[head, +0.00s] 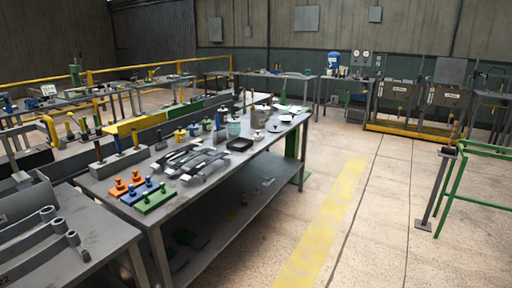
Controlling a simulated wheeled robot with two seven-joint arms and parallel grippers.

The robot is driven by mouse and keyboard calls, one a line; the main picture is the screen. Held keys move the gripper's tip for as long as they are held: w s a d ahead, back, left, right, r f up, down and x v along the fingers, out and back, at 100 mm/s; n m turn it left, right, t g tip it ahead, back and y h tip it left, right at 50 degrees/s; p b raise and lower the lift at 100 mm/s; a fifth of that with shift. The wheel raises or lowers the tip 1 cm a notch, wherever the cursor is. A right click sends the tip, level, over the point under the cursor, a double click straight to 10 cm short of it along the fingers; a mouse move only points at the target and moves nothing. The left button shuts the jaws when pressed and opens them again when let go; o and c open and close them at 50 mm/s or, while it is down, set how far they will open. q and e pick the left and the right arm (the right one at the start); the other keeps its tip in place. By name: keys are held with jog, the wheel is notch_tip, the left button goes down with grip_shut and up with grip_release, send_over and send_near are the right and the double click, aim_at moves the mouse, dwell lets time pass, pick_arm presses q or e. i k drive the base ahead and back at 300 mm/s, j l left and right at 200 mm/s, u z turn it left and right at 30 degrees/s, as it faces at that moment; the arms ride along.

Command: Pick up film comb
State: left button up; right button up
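I cannot make out which object is the film comb. On the long grey workbench (215,175), several grey curved metal pieces (190,160) lie in a cluster, too small to name with certainty. Neither of my grippers shows in the head view.
Orange (127,184), blue (143,192) and green (155,201) pegged plates lie at the bench's near end. A black tray (239,145) is farther back. A nearer grey table (75,255) holds curved metal bars. Open floor (365,215) lies right, bounded by a green railing (450,180).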

aim_at(158, 131)
jog(key=i, duration=0.55)
jog(key=i+l, duration=0.15)
jog(key=i, duration=0.4)
jog(key=i+u, duration=0.25)
jog(key=u, duration=0.15)
jog(key=i+l+u, duration=0.2)
jog(key=u, duration=0.2)
jog(key=i+l+u, duration=0.25)
jog(key=u, duration=0.15)
jog(key=i, duration=0.05)
